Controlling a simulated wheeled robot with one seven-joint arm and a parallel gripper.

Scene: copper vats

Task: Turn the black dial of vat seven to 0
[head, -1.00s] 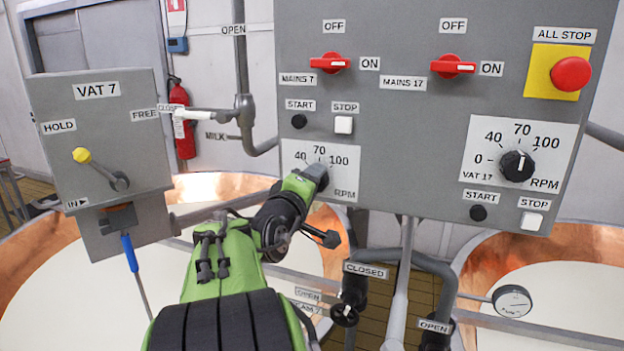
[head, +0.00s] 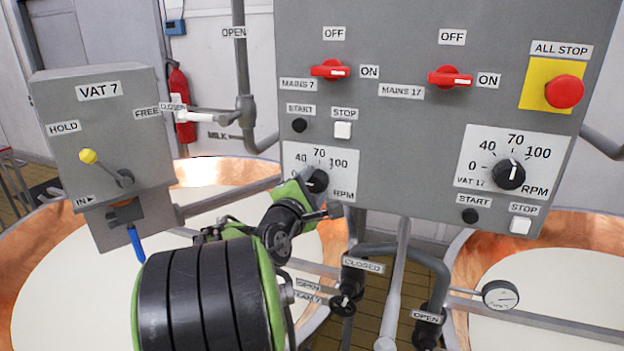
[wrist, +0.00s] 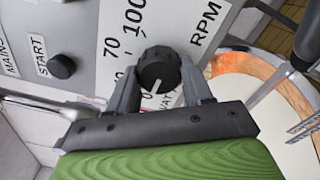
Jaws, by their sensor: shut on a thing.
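The black dial of vat seven (head: 317,181) sits on a white scale plate (head: 345,160) at the lower left of the grey control panel. In the wrist view the dial (wrist: 160,68) is between the two fingers of my gripper (wrist: 162,88), which is shut on it. The dial's white pointer is turned down in that view, towards the 0 end of the scale. In the head view my gripper (head: 302,187) reaches the dial from the lower left and hides the 0 mark.
A similar VAT 17 dial (head: 509,174) is at the right. Black start button (head: 299,125), white stop button (head: 343,130) and red mains switch (head: 330,69) are above the dial. Pipes and a valve (head: 346,303) run below. Open copper vats (head: 20,290) stand on both sides.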

